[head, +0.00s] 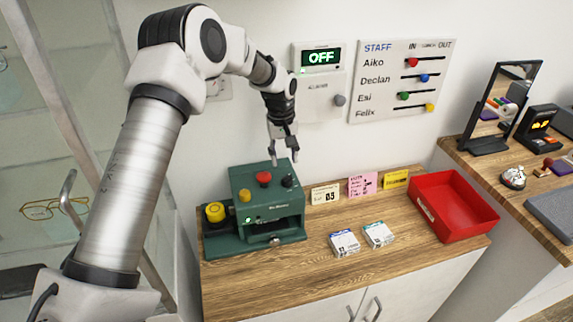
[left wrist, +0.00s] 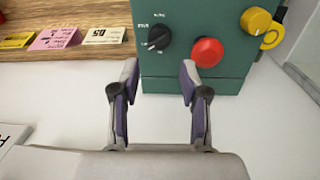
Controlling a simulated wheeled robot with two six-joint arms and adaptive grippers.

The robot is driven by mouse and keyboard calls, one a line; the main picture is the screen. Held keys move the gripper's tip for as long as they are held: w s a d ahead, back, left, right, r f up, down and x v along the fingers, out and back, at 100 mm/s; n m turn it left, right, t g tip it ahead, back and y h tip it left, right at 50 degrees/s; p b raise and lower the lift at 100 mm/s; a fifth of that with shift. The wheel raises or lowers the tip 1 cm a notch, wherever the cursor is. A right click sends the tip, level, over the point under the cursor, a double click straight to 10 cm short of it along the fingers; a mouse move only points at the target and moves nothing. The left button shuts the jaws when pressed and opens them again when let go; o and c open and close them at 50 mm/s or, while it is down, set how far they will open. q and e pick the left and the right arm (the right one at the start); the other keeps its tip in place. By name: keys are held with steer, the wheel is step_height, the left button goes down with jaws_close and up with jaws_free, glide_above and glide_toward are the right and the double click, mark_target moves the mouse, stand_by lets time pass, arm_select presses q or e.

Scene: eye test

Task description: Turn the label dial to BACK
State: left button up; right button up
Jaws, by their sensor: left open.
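The green label machine (head: 268,211) stands on the left of the wooden counter. Its black label dial (head: 288,181) is on the top at the right; it also shows in the left wrist view (left wrist: 158,38). Small white words stand around the dial, too blurred to read. A pale pointer mark on the knob seems to face the lower left in the wrist view; I cannot tell which word it marks. My left gripper (head: 284,160) is open and empty, above the machine's top near the dial, apart from it. My right gripper is not in view.
Beside the dial are a red button (left wrist: 207,52) and a yellow knob (left wrist: 256,21). A yellow roll (head: 215,212) sits at the machine's left. Cards (head: 324,195) stand behind. Two small boxes (head: 344,243) and a red tray (head: 453,205) are to the right.

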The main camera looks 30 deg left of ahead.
mark_target(287, 176)
arm_select(q)
steer(key=shift+w+a+f, duration=0.1)
steer(key=shift+w+f, duration=0.15)
steer(key=shift+f, duration=0.3)
steer(key=shift+w+a+f, duration=0.1)
steer(key=shift+w+f, duration=0.1)
steer(key=shift+f, duration=0.3)
steer(key=f, duration=0.1)
steer(key=s+d+f+p, duration=0.1)
steer(key=f, duration=0.2)
steer(key=shift+s+d+p, duration=0.25)
steer(key=shift+d+p, duration=0.05)
steer(key=shift+p, duration=0.1)
steer(key=shift+w+a+f, duration=0.35)
steer(key=shift+w+f, duration=0.15)
steer(key=shift+f, duration=0.3)
steer(key=shift+s+d+r, duration=0.1)
steer(key=shift+s+r, duration=0.05)
steer(key=shift+r, duration=0.05)
jaws_close()
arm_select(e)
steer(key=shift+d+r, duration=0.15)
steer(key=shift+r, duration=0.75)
